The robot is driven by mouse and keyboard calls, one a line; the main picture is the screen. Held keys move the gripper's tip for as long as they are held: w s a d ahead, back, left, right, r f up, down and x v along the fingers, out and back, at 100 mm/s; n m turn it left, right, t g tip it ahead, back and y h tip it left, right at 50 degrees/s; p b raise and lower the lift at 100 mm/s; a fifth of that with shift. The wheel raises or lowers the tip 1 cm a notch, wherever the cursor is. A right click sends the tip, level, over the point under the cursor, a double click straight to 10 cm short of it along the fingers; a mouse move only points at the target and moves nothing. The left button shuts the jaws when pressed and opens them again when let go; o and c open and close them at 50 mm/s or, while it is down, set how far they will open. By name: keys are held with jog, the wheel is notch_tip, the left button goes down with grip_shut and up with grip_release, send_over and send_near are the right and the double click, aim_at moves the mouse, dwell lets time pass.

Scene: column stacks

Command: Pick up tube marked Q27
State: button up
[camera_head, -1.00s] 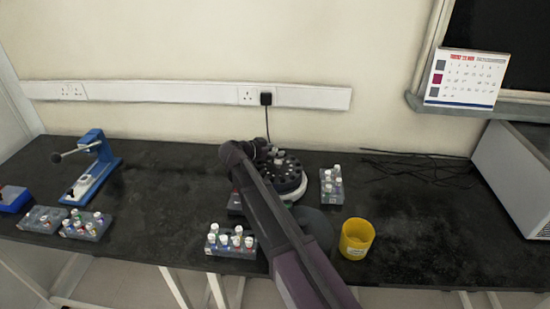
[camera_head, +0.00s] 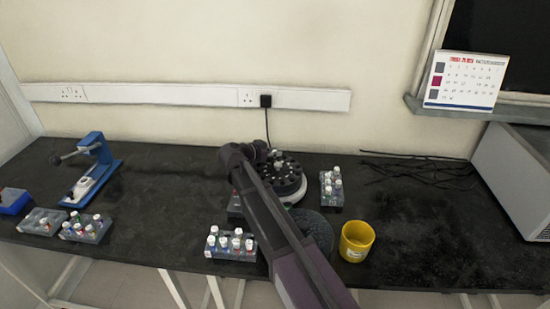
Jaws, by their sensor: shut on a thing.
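My arm (camera_head: 285,235) rises from the bottom edge to a dark joint (camera_head: 238,158) beside the black round tube holder (camera_head: 290,190). My gripper's fingers cannot be made out; the arm hides whatever lies behind it. Capped tubes stand in a front rack (camera_head: 230,253), in a rack right of the round holder (camera_head: 332,202), and in a rack at left (camera_head: 88,236). Another rack (camera_head: 42,222) stands left of that one. The tube markings are too small to read, so I cannot tell which tube is Q27.
A yellow cup (camera_head: 356,240) stands right of my arm. A blue device (camera_head: 93,175) and a blue box (camera_head: 12,200) are at left. Black cables (camera_head: 420,168) lie at the back right, near a grey box (camera_head: 520,180). The right front bench (camera_head: 430,240) is clear.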

jog(key=shift+r, duration=0.15)
notch_tip(320, 180, up, 10)
jog(key=p, duration=1)
jog(key=shift+f, duration=0.2)
